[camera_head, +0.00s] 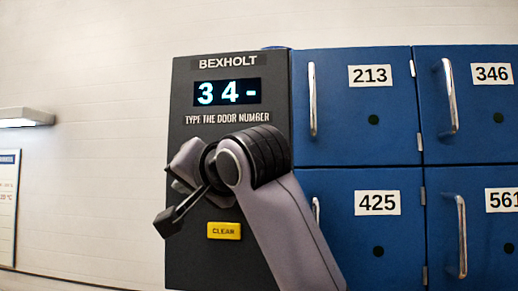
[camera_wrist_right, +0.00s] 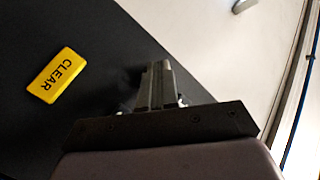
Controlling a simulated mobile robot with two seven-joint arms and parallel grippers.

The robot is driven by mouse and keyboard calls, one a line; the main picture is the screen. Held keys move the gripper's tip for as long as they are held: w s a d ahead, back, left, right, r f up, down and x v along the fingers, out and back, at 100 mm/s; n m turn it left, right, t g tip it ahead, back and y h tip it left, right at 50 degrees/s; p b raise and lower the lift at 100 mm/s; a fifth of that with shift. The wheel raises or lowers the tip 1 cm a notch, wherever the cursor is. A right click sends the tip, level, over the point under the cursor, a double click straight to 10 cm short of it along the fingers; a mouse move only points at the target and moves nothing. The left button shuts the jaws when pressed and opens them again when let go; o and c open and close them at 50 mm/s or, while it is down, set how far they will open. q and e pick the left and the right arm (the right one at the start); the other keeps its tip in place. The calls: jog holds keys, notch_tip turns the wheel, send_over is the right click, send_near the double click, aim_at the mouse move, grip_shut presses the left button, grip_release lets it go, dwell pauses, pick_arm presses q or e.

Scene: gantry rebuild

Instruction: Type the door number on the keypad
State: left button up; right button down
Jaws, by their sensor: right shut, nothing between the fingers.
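The dark keypad panel (camera_head: 185,100) stands upright left of the blue doors. Its display (camera_head: 227,92) reads "34-" above the words "TYPE THE DOOR NUMBER". A yellow CLEAR key (camera_head: 224,231) shows low on the panel and also in the right wrist view (camera_wrist_right: 57,75). My right gripper (camera_head: 172,176) is in front of the panel's left middle. My wrist and arm hide the number keys. In the right wrist view the gripper fingers (camera_wrist_right: 157,85) are shut together and empty, to the right of the CLEAR key. Contact with the panel cannot be told. My left gripper is not in view.
Blue locker doors with handles stand right of the panel: 213 (camera_head: 350,135), 346 (camera_head: 490,135), 425 (camera_head: 345,250) and one partly cut off, starting 561 (camera_head: 490,250). A pale wall (camera_head: 90,180) with a lamp (camera_head: 25,117) and a notice (camera_head: 8,205) lies left.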

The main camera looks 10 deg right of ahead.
jog(key=s+d+b, duration=0.3)
jog(key=s+d, duration=0.1)
jog(key=d, duration=0.7)
jog(key=shift+s+d, duration=0.25)
jog(key=shift+s, duration=0.15)
dwell(0.3)
jog(key=shift+w+d, duration=0.1)
jog(key=shift+w, duration=0.25)
jog(key=shift+w+d+p, duration=0.15)
jog(key=shift+w+p, duration=0.2)
jog(key=shift+w, duration=0.05)
dwell(0.6)
jog(key=shift+s, duration=0.1)
dwell(0.3)
jog(key=shift+s+a+b, duration=0.3)
jog(key=shift+s, duration=0.4)
